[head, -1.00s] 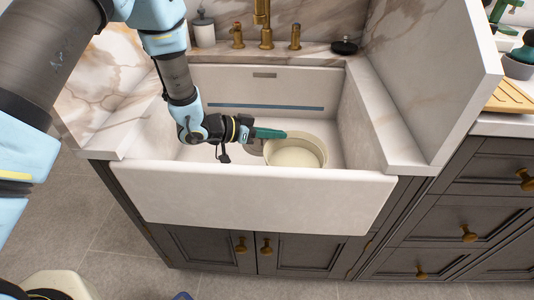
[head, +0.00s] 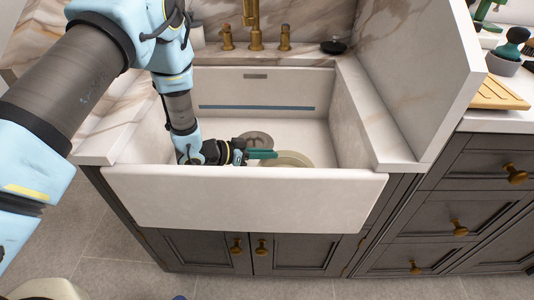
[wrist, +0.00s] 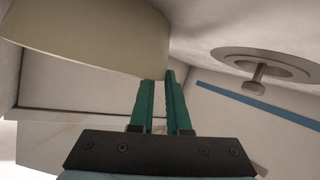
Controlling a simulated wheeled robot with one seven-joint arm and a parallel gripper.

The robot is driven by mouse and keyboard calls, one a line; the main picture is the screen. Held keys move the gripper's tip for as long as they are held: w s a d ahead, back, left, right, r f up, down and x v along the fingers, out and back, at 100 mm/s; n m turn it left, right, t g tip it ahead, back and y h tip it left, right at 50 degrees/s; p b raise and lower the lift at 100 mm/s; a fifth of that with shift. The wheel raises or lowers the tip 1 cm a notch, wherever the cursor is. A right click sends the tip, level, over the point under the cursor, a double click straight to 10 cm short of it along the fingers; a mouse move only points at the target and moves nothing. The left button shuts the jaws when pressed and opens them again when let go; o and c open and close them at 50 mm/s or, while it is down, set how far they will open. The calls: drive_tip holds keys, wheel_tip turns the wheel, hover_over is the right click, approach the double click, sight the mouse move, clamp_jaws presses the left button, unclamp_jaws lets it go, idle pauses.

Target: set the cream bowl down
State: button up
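The cream bowl (head: 292,158) is inside the white sink (head: 245,197), low behind its front wall, which hides the bowl's lower part in the head view. In the wrist view the bowl (wrist: 90,35) fills the upper left. My gripper (head: 268,153) reaches into the sink from the left, its green fingers at the bowl's left edge. In the wrist view the fingers (wrist: 160,78) are close together, with the bowl's edge at their tips. The left fingertip is hidden by the bowl. Whether the bowl touches the sink floor cannot be told.
The round drain (head: 257,139) lies behind my gripper and also shows in the wrist view (wrist: 262,65). A blue strip (head: 257,107) runs along the sink's back wall. The brass faucet (head: 255,22) stands behind. The high front wall and side walls enclose the bowl.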

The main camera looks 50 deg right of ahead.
drive_tip(key=shift+o, duration=1.4)
drive_tip(key=v, duration=0.7)
drive_tip(key=shift+w+a+r+b, duration=0.1)
drive_tip(key=shift+a+b, duration=0.15)
drive_tip(key=shift+b, duration=0.05)
